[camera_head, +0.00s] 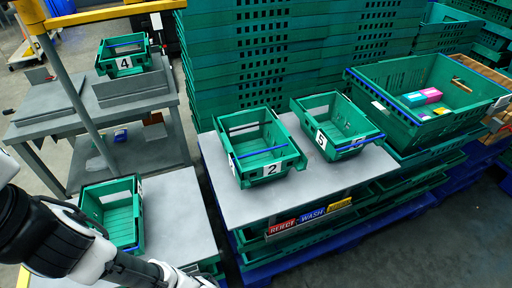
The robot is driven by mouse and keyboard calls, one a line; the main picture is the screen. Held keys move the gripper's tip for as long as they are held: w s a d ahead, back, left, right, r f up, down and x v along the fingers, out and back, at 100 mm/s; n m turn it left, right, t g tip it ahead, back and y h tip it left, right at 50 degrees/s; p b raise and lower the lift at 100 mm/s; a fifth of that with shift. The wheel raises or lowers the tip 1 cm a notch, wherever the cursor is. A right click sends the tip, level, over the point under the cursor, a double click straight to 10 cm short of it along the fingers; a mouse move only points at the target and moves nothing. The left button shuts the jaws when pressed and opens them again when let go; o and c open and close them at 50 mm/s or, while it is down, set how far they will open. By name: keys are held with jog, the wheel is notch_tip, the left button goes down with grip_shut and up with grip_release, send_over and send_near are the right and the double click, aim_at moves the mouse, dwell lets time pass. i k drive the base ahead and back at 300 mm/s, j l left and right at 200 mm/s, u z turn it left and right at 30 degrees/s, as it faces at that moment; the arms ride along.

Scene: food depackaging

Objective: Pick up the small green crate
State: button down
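Several small green crates are in view, and I cannot tell which one the task means. The crate labelled 2 (284,164) stands on the middle grey table, left of the crate labelled 5 (345,120). Both look empty and have a blue strip on one rim. A third small crate (116,215) stands on the lower left table, partly hidden behind my arm. The crate labelled 4 (136,62) stands on the rear left table. My arm fills the lower left corner and runs out of the bottom edge. My gripper is not in view.
The middle grey table (225,175) has bare room around its crates and REJECT and WASH signs on its front. A large green crate (385,112) at right holds pink and teal packages (422,97). Tall green crate stacks (235,60) stand behind. A grey post rises at left.

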aim_at(261, 169)
jog(key=i+l+u, duration=0.45)
jog(key=l, duration=0.25)
jog(key=l+u, duration=0.25)
jog(key=l, duration=0.15)
jog(key=i, duration=0.05)
